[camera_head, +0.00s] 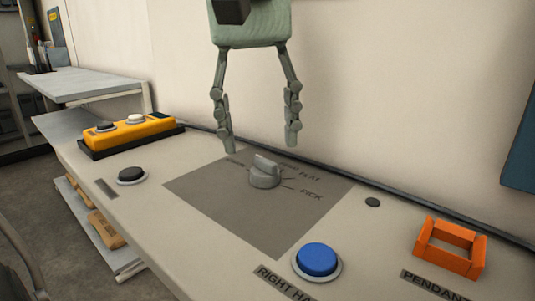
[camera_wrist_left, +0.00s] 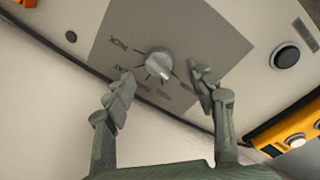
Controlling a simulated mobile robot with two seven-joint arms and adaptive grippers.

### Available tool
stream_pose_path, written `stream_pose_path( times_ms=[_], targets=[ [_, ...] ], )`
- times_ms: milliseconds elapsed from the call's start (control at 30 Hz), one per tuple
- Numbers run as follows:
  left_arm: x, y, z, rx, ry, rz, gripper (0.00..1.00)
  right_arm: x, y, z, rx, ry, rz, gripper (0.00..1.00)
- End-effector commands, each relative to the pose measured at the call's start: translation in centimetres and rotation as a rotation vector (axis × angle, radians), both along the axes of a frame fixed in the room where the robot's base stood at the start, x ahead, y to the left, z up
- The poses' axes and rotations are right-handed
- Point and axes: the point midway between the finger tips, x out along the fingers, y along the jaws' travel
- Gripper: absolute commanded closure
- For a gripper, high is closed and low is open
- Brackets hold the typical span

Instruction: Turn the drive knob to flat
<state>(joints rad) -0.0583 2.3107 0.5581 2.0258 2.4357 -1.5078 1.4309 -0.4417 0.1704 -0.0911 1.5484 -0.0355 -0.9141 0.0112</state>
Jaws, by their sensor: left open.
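The drive knob (camera_head: 265,172) is a grey rotary knob on a dark grey square plate (camera_head: 232,208) with printed labels around it. PICK is readable at its right; the other labels are partly hidden or too small to read surely. My left gripper (camera_head: 262,150) is open above and behind the knob, its fingers pointing down. In the left wrist view the knob (camera_wrist_left: 159,65) sits between and just beyond the two fingertips of my left gripper (camera_wrist_left: 160,82), with no visible contact. My right gripper is in neither view.
A blue button (camera_head: 318,260), an orange square holder (camera_head: 450,249) and a black button (camera_head: 131,175) are on the panel. A yellow box with buttons (camera_head: 133,132) stands at the far left. The wall is close behind the panel.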

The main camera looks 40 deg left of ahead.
Motion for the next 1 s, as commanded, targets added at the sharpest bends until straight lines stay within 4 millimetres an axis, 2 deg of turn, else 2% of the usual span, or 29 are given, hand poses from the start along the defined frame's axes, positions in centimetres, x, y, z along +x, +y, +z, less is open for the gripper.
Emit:
stream_pose_path(
  times_ms=[100, 300, 633, 1000],
  targets=[
    [0.0, -0.1, -2.1, 0.0, 0.004, -0.001, 0.44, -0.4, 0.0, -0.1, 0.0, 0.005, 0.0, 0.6],
    [0.2, -0.2, -4.0, 0.0, 0.001, 0.0, 0.44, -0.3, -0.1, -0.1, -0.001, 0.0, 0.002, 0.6],
    [0.2, -0.2, -4.4, 0.0, 0.0, 0.001, 0.46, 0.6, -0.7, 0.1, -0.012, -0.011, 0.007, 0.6],
    [0.2, -0.2, -4.4, 0.001, -0.001, 0.001, 0.92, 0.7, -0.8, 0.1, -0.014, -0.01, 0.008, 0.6]
  ],
)
